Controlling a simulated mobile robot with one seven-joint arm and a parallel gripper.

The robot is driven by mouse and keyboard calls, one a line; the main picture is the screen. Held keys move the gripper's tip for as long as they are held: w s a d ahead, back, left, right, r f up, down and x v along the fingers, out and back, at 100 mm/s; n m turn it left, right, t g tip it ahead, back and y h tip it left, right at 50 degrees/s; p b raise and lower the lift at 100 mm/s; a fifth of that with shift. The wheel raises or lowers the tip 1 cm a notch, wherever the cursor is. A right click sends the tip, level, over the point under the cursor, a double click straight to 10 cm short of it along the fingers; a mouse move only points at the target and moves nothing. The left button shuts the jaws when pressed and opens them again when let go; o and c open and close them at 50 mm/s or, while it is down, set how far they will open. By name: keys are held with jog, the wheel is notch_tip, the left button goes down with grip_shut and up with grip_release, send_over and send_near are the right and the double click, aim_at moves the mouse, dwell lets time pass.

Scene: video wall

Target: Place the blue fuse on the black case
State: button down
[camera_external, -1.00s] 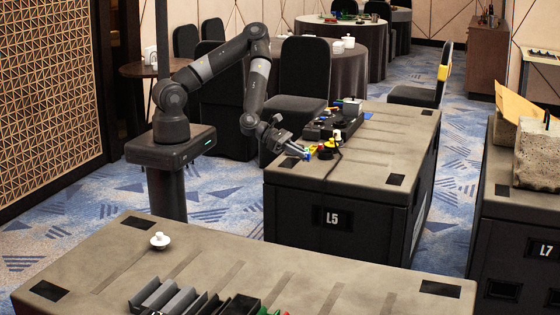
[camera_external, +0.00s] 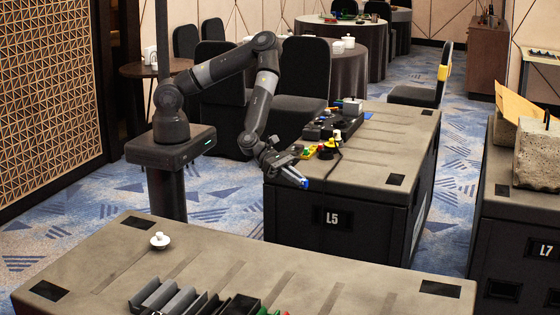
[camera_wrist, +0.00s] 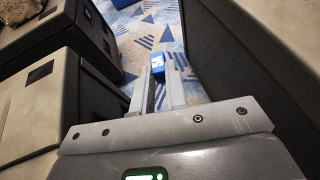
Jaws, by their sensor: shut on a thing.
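My gripper (camera_external: 298,180) is shut on the blue fuse (camera_external: 304,184). The fuse also shows between the fingertips in the wrist view (camera_wrist: 158,67), with patterned carpet behind it. In the external view the gripper appears in front of the near left edge of the black case marked L5 (camera_external: 285,225). Another large case with a brown-grey top (camera_external: 215,262) stands in the foreground, and a case marked L7 (camera_external: 510,250) stands at the right. I cannot tell which one the task calls the black case.
Red, yellow and dark parts (camera_external: 326,149) lie on the L5 case, beside a dark device (camera_external: 335,122). A white knob-like thing (camera_external: 160,240) and dark trays (camera_external: 165,297) are on the foreground case. Carpet (camera_wrist: 140,35) fills the gap between cases.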

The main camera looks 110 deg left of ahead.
jog(key=s+d+r+m+g+h, duration=0.1)
jog(key=s+d+m+h, duration=0.2)
jog(key=d, duration=1.6)
jog(key=s+d+r+m+g+h, duration=0.15)
jog(key=s+d, duration=0.25)
jog(key=d, duration=1.5)
jog(key=s+d+r+m+g+h, duration=0.1)
jog(key=s+d+r+m+h, duration=0.1)
jog(key=s+d, duration=0.85)
send_over(212, 277)
notch_tip(212, 277, down, 7)
jog(key=shift+d+f, duration=0.15)
jog(key=shift+f, duration=2)
jog(key=shift+w+f, duration=0.1)
jog(key=shift+f, duration=0.1)
jog(key=c, duration=1.4)
grip_release()
jog(key=shift+c, duration=0.2)
